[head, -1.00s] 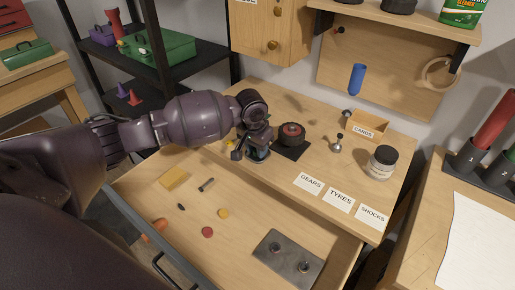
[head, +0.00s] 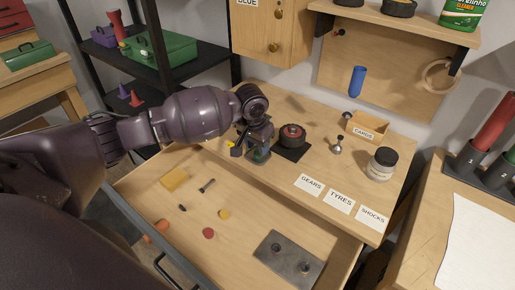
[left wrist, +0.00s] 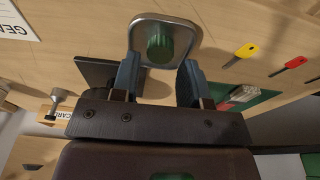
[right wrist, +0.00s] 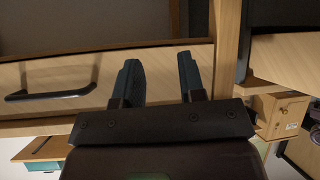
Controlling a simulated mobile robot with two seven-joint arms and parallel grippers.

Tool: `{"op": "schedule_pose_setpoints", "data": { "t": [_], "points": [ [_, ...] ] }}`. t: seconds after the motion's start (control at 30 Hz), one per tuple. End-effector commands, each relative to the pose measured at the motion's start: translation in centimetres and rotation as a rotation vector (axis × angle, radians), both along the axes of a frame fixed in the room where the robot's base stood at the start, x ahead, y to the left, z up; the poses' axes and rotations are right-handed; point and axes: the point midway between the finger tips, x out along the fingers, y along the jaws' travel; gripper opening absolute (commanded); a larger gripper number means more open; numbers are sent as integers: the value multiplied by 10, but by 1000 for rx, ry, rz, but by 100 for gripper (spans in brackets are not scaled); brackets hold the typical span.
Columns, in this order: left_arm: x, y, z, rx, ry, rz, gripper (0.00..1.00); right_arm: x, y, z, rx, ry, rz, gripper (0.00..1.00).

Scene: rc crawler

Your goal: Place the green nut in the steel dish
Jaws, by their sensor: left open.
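The steel dish (left wrist: 195,28) is a rounded square metal dish with a pale rim on the wooden worktop. The green nut (left wrist: 160,43) shows inside the dish's outline in the left wrist view and appears to lie in it. My left gripper (left wrist: 158,82) is open, with its two fingers apart near the dish's closer side and nothing held between them. In the head view my left gripper (head: 249,143) is just above the dish, which it partly hides. My right gripper (right wrist: 160,80) is open and empty, in front of a drawer face.
A black square base with a dark, red-topped round part (head: 291,138) stands right of the dish. A jar (head: 381,164) stands at the worktop's right.

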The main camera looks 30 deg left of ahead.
Motion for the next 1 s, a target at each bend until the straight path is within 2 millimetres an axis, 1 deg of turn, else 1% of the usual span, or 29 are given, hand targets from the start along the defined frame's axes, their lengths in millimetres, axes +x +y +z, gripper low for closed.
{"op": "schedule_pose_setpoints", "data": {
  "t": [0.03,0.2,0.3,0.43,0.63,1.0],
  "points": [
    [-1,0,14,0,-7,-1,41,0,0,4,0,-3,-1,37],
    [-6,1,48,0,-6,0,41,-5,-2,6,-1,6,-5,37],
    [-9,1,65,0,-5,-1,41,-8,-2,7,-1,10,-7,37],
    [-12,2,83,1,-4,-1,41,-8,-3,11,-1,9,-7,37],
    [-14,2,96,1,-1,0,41,-4,-2,16,-1,-1,-5,37],
    [-14,2,98,0,-1,0,41,5,0,23,-1,-22,-1,37]
  ]
}}
